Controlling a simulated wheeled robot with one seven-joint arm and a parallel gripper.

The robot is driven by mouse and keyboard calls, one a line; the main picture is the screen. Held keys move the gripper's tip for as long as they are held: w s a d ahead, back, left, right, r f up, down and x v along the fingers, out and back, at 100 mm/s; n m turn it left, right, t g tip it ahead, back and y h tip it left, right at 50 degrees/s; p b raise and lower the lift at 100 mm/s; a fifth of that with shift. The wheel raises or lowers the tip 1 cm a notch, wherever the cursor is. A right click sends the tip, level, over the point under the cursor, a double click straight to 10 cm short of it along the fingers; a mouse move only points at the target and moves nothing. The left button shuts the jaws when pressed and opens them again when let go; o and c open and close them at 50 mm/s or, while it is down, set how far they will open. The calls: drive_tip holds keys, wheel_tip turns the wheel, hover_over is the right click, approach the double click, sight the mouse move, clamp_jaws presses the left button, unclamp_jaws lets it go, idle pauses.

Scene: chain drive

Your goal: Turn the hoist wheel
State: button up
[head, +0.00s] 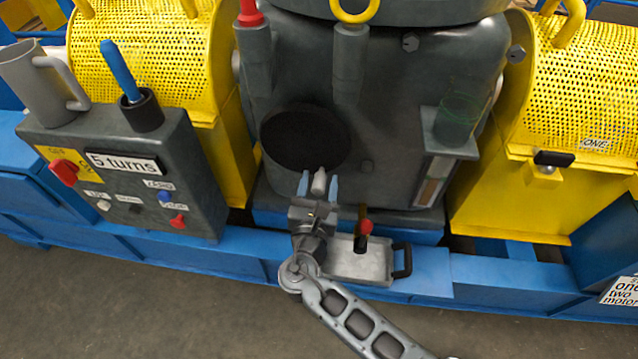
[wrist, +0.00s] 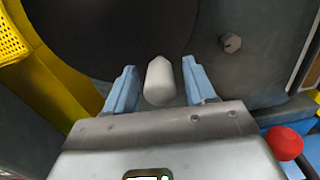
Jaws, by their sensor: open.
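The hoist wheel looks to be the black disc (head: 305,138) on the front of the dark grey housing; it also fills the upper part of the wrist view (wrist: 110,40). A pale grey handle (head: 319,181) sticks out near the disc's lower edge. My gripper (head: 319,187) is open, with its two blue fingers on either side of the handle. In the wrist view the handle (wrist: 160,80) stands between the fingers, with a visible gap on each side. Whether the fingertips reach past the handle's end is hard to tell.
A control box (head: 130,165) with a "5 turns" label, a mug (head: 40,85) and a blue-handled tool (head: 120,70) stands left. A grey plate with a red-knobbed lever (head: 365,228) lies right of my gripper. Yellow perforated guards (head: 585,80) flank the housing.

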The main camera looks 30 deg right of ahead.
drive_tip(key=shift+c, duration=0.5)
clamp_jaws()
